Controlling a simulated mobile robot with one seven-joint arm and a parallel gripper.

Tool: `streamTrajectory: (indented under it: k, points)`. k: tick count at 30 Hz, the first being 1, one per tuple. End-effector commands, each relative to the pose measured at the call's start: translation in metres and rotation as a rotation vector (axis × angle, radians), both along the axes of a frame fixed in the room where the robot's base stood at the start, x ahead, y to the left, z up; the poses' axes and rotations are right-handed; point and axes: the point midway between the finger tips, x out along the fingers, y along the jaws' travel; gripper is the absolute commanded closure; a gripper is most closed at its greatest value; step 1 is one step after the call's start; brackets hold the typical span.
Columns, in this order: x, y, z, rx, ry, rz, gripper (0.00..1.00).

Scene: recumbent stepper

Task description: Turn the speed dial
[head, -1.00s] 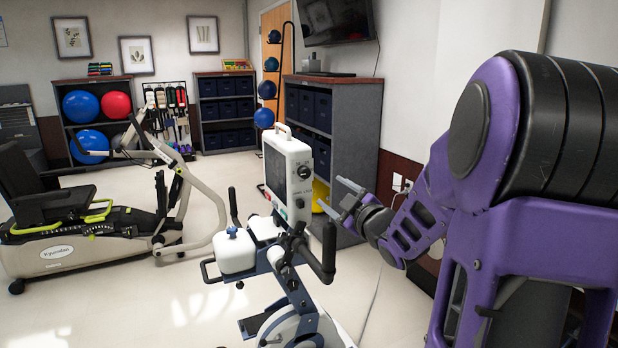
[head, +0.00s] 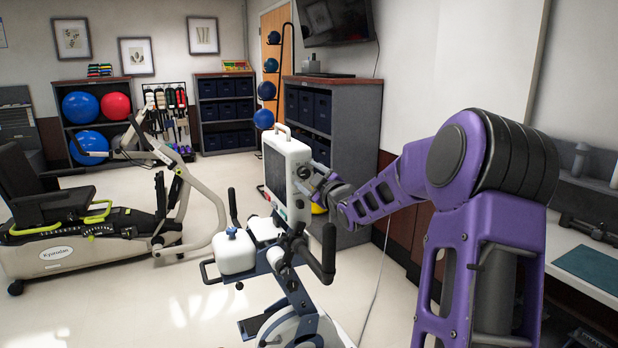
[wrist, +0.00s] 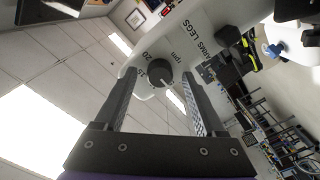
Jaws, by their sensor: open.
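The speed dial (wrist: 160,73) is a dark round knob on the white side panel of the console, with "20" and "rpm" printed beside it in the wrist view. My gripper (head: 307,180) is open at the console's right side. In the wrist view its two fingers (wrist: 159,78) point toward the panel, one on each side of the dial, with a gap between each finger and the knob. I cannot tell how far the fingertips are from the panel. In the head view the gripper hides the dial on the console (head: 290,150).
The console stands on a pedal machine with a black handle (head: 328,255) in front of my gripper. A grey shelf (head: 345,130) stands behind it. A recumbent stepper (head: 90,225) is at the left. A counter (head: 590,255) is at the right.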

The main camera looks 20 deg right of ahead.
Motion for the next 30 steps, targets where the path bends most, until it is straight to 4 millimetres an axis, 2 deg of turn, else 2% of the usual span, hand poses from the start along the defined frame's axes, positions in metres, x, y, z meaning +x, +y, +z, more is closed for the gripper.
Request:
streamTrajectory:
  k: [2, 12, 14, 23, 30]
  points:
    - [-0.0002, -0.0001, -0.0001, 0.000, 0.000, 0.000, 0.30]
    - [-0.0005, -0.0002, -0.0002, 0.000, 0.000, 0.000, 0.91]
    - [-0.0005, -0.0002, -0.0002, 0.000, 0.000, 0.000, 1.00]
    - [-0.0006, -0.0002, -0.0001, 0.018, 0.001, 0.000, 1.00]
    - [-0.0006, -0.0008, 0.0005, 0.125, 0.005, -0.001, 1.00]
